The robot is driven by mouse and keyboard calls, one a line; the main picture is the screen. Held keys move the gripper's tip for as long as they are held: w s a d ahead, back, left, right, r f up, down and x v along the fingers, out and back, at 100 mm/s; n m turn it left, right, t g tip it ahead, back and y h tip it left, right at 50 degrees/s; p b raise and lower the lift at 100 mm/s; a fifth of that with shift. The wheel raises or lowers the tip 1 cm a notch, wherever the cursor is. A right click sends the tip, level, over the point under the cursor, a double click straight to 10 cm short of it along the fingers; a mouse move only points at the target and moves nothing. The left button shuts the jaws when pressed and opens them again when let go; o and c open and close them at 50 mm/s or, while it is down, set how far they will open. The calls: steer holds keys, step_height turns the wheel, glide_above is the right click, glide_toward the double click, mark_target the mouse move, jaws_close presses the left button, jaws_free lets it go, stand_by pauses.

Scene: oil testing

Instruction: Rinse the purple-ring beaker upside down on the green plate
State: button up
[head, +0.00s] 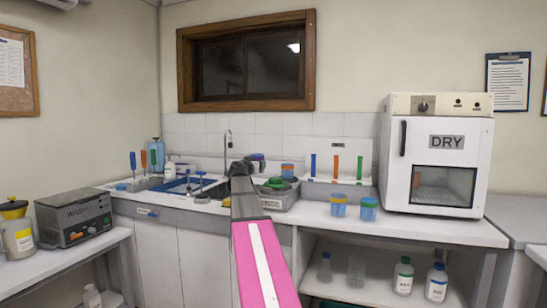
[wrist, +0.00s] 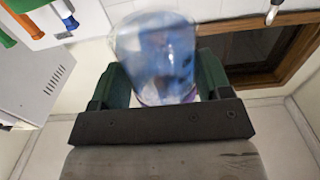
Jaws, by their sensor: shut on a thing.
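My gripper (wrist: 158,82) is shut on a clear, bluish beaker (wrist: 155,48), with a green finger on each side of it in the wrist view. A faint purple band shows low on the beaker there. In the head view my gripper (head: 246,166) is above the counter by the sink, and a small bluish part of the beaker (head: 258,157) shows beyond it. The wrist view is turned over, and I cannot tell for sure which way the beaker's mouth faces. The green plate (head: 276,184) sits on a grey unit (head: 281,200) just right of my gripper, partly hidden by my arm.
An orange-and-blue beaker (head: 287,171) stands behind the plate. Two more beakers (head: 339,205) (head: 369,209) stand right, before a rack (head: 337,180) and the DRY oven (head: 438,155).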

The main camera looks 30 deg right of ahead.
steer(key=s+d+r+n+g+h, duration=0.1)
steer(key=d+r+n, duration=0.15)
steer(key=n, duration=0.85)
steer(key=s+d+r+n+g+h, duration=0.1)
steer(key=d+n+g, duration=0.15)
steer(key=n, duration=0.85)
steer(key=s+d+r+n, duration=0.2)
steer(key=d+n, duration=0.1)
steer(key=n, duration=0.8)
steer(key=shift+w+a+f, duration=0.1)
steer(key=shift+f, duration=1.55)
steer(key=shift+w+a+f, duration=0.1)
steer(key=shift+f, duration=1.55)
